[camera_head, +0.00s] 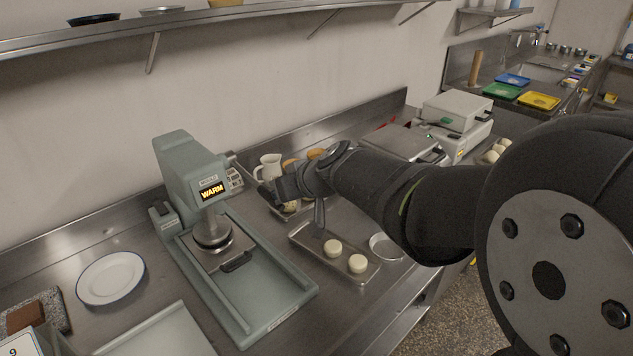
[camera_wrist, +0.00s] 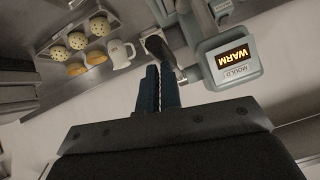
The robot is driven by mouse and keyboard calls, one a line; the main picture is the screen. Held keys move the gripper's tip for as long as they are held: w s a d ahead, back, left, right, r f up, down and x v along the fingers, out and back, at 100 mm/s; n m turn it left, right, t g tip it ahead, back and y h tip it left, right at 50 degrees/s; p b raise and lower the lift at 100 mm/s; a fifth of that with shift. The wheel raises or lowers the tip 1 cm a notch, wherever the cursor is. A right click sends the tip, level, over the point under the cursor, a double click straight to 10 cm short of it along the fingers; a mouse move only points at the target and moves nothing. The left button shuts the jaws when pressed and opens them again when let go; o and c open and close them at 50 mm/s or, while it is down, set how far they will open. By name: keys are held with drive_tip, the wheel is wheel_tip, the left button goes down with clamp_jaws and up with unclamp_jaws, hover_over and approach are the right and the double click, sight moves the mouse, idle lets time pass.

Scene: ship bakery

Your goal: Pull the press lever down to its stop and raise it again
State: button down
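The grey-green press (camera_head: 185,170) stands on the counter left of centre, with a lit "WARM" display. It also shows at the right of the wrist view (camera_wrist: 222,45). Its round pressing head (camera_head: 212,233) hangs over a square plate; I cannot tell if they touch. A dark lever grip (camera_wrist: 160,48) shows just beyond my fingertips in the wrist view, beside the press. My gripper (camera_head: 278,188) is right of the press, its fingers pointing left. In the wrist view its fingers (camera_wrist: 162,78) lie close together, with no thing clearly between them. The lever's full length is hidden.
A tray (camera_head: 300,240) with two pale dough rounds lies right of the press. Behind my gripper are a white jug (camera_head: 268,167) and baked buns. A white plate (camera_head: 110,278) lies left of the press. A steel shelf (camera_head: 130,33) runs overhead.

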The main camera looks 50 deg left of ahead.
drive_tip(key=w+d+r, duration=0.1)
drive_tip(key=d+r, duration=0.3)
drive_tip(key=d, duration=0.6)
drive_tip(key=shift+w+d+r, duration=0.15)
drive_tip(key=shift+d+r, duration=0.1)
drive_tip(key=shift+d, duration=0.05)
drive_tip(key=shift+a, duration=0.1)
drive_tip(key=a+f, duration=0.3)
drive_tip(key=a, duration=0.7)
drive_tip(key=shift+s+f, duration=0.3)
drive_tip(key=shift+s, duration=0.15)
drive_tip(key=shift+a, duration=0.1)
